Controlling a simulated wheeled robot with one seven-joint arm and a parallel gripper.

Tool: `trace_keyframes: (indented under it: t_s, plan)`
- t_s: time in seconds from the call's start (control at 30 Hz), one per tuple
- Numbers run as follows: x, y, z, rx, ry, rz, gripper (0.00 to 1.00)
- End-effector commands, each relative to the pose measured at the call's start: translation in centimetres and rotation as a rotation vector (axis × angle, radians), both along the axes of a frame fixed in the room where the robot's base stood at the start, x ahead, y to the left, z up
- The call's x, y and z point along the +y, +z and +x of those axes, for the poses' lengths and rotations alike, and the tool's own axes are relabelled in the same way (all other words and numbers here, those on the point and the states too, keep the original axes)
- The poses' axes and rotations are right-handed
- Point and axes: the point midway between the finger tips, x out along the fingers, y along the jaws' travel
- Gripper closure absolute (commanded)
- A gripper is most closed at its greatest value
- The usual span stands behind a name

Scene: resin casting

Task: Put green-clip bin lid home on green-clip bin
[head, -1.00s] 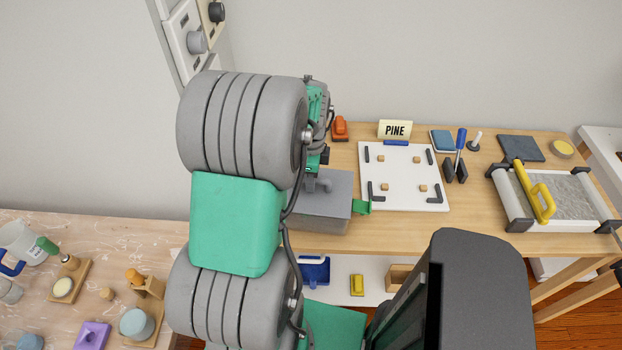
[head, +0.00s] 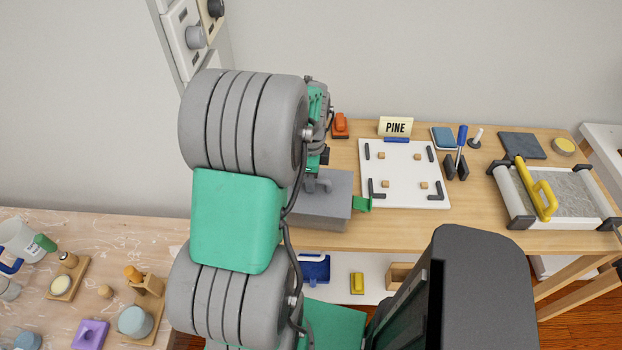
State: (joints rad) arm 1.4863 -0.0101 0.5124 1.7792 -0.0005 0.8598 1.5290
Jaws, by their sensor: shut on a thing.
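The green-clip bin (head: 318,213) is a grey box on the wooden table, just right of my arm, with a green clip (head: 362,203) sticking out from its right side. The grey green-clip bin lid (head: 340,183) is at its top, with a grey handle. My gripper (head: 322,166) is above the lid at its handle, shut on it. My arm hides the fingertips and the left part of bin and lid. I cannot tell whether the lid is fully seated.
A white board (head: 404,200) with small blocks and dark corner pieces lies right of the bin. A PINE sign (head: 395,126) and an orange object (head: 340,125) stand behind. A framed tray with a yellow handle (head: 543,195) is farther right. A cluttered bench (head: 60,230) is at left.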

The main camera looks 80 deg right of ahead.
Motion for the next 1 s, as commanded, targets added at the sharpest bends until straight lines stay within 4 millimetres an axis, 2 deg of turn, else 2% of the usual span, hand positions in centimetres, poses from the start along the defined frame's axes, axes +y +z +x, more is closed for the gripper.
trace_keyframes:
  t_s: [0.03, 0.07, 0.37, 0.67, 0.77, 1.0]
  plan:
    - [0.0, 0.0, 0.0, 0.000, 0.000, 0.000, 1.00]
    - [0.0, 0.0, 0.0, 0.000, 0.000, 0.000, 0.84]
    - [0.0, 0.0, 0.0, 0.000, 0.000, 0.000, 0.59]
    - [0.0, 0.4, 0.0, 0.000, 0.000, -0.002, 0.59]
    - [-0.1, 1.8, 0.0, -0.001, 0.000, -0.004, 0.59]
    - [-0.1, 6.5, 0.0, -0.001, 0.000, -0.004, 0.59]
